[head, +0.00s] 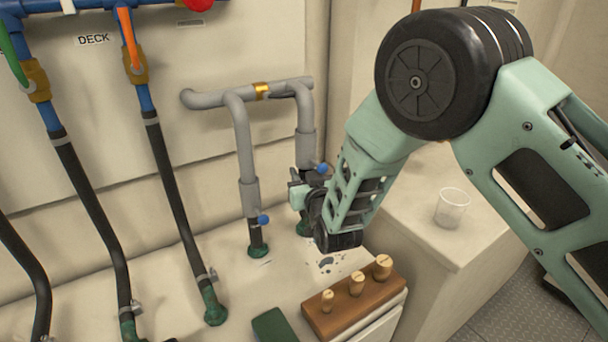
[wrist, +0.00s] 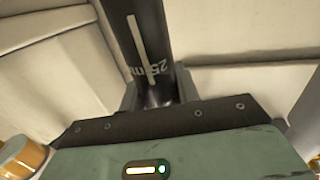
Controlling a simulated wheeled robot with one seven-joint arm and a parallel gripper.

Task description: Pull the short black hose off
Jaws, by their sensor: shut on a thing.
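A short black hose (wrist: 140,40) with a pale stripe and a "25 mm" mark runs between my jaws in the wrist view. My gripper (wrist: 155,98) is shut around it. In the head view my gripper (head: 303,190) is at the right leg of a grey pipe (head: 237,150), below its collar, beside a blue-handled clamp (head: 322,168). My gripper hides most of the hose there. A green fitting (head: 302,229) shows at the foot of this leg. The left leg has a similar short dark hose (head: 256,236) with its own blue-handled clamp (head: 263,220).
Long black hoses (head: 175,195) hang at left from blue pipework (head: 55,20). A wooden block with several plugs (head: 350,300) and a green item (head: 273,326) stand in front. A clear cup (head: 452,207) stands on the right ledge.

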